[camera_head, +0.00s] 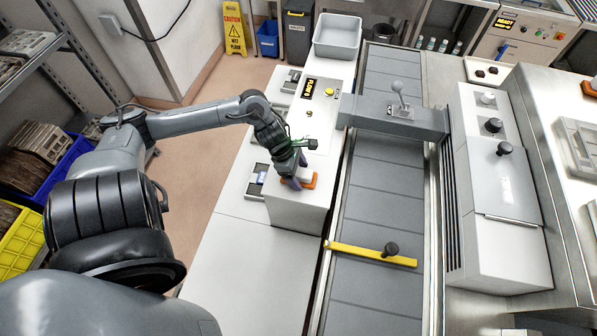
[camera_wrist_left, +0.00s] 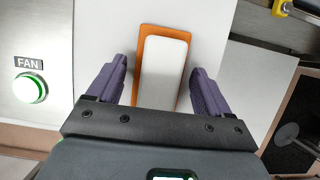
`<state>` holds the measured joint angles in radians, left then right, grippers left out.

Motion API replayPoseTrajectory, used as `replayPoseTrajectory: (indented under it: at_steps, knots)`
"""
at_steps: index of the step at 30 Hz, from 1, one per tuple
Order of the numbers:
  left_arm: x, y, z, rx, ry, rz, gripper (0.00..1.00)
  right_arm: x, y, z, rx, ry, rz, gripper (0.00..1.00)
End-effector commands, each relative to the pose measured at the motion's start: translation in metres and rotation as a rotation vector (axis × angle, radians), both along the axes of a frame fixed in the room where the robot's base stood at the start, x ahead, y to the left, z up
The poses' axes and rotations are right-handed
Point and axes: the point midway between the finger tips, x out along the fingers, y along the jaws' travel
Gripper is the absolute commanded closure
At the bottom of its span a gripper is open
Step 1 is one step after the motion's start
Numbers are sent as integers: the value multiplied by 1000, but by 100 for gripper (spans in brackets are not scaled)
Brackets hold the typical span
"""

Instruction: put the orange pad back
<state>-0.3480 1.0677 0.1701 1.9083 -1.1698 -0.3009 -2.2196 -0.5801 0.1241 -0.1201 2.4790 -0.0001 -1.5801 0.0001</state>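The orange pad (camera_head: 312,181) lies on the white cabinet top below my left gripper (camera_head: 297,181). In the left wrist view the orange pad (camera_wrist_left: 141,92) shows as a rim around a white block (camera_wrist_left: 163,70) on top of it. The purple fingers of my left gripper (camera_wrist_left: 162,92) stand apart on either side of the white block, with gaps between them and the block. Whether the left finger touches the pad's edge I cannot tell. My right gripper is not in view.
A conveyor (camera_head: 375,215) with a yellow bar (camera_head: 350,250) across it runs to the right of the cabinet. A lit green FAN button (camera_wrist_left: 29,88) is left of the pad. Another orange item (camera_head: 589,89) is at the far right.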

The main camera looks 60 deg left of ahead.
Motion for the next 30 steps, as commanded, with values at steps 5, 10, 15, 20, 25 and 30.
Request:
replayPoseTrajectory:
  at_steps: [5,10,15,20,25,30]
  knots:
    - [0,0,0,0,0,0,14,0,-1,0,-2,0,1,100]
    - [0,0,1,0,0,1,14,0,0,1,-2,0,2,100]
    - [-2,2,8,1,0,0,14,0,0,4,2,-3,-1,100]
    - [-9,7,26,4,2,-5,14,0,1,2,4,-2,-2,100]
    - [-16,13,51,2,1,-1,14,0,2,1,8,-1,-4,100]
    - [-23,19,75,0,-1,0,14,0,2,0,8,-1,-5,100]
